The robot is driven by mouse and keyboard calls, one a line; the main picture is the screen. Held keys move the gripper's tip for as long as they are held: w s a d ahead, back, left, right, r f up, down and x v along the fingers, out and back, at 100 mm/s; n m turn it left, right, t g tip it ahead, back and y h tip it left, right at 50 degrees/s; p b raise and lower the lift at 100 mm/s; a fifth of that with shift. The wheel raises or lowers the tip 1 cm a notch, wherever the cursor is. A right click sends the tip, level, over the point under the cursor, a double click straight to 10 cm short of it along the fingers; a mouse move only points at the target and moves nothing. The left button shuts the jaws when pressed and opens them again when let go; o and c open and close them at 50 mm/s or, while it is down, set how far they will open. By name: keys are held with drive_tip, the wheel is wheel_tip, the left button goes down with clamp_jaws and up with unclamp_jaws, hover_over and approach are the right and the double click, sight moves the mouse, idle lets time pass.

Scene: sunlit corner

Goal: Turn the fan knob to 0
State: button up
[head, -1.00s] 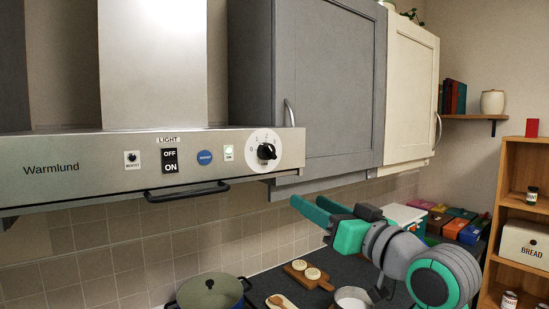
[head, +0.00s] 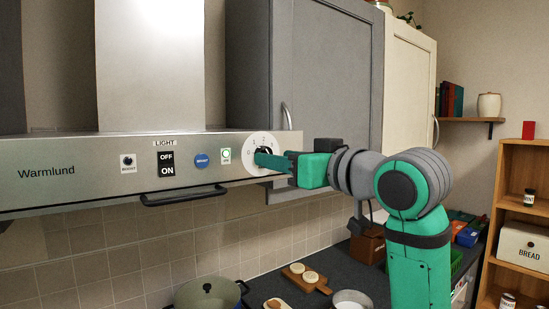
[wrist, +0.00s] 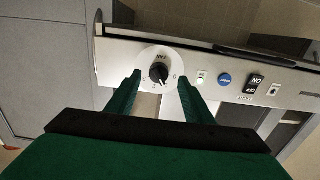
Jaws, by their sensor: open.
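The black fan knob (wrist: 158,73) sits on a round white dial (head: 256,139) at the right end of the range hood's front panel. In the wrist view the dial appears upside down, and I cannot read for sure which number the knob points to. My gripper (head: 262,158) is open in front of the dial, its green fingers hiding most of the knob in the head view. In the wrist view my gripper (wrist: 160,79) has one finger on each side of the knob, with gaps between. Contact with the panel cannot be told.
Left of the dial are a green-lit button (head: 226,155), a blue button (head: 201,161) and the light switch (head: 166,163). A rail handle (head: 185,196) hangs below. A grey cabinet (head: 330,80) stands close behind on the right. A lidded pot (head: 207,294) is below.

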drive_tip(key=x, duration=0.3)
drive_tip(key=shift+w, duration=0.15)
drive_tip(key=c, duration=1)
drive_tip(key=shift+n, duration=0.3)
drive_tip(key=shift+c, duration=0.2)
drive_tip(key=n, duration=0.8)
drive_tip(key=shift+w+r, duration=0.1)
drive_tip(key=shift+n, duration=0.3)
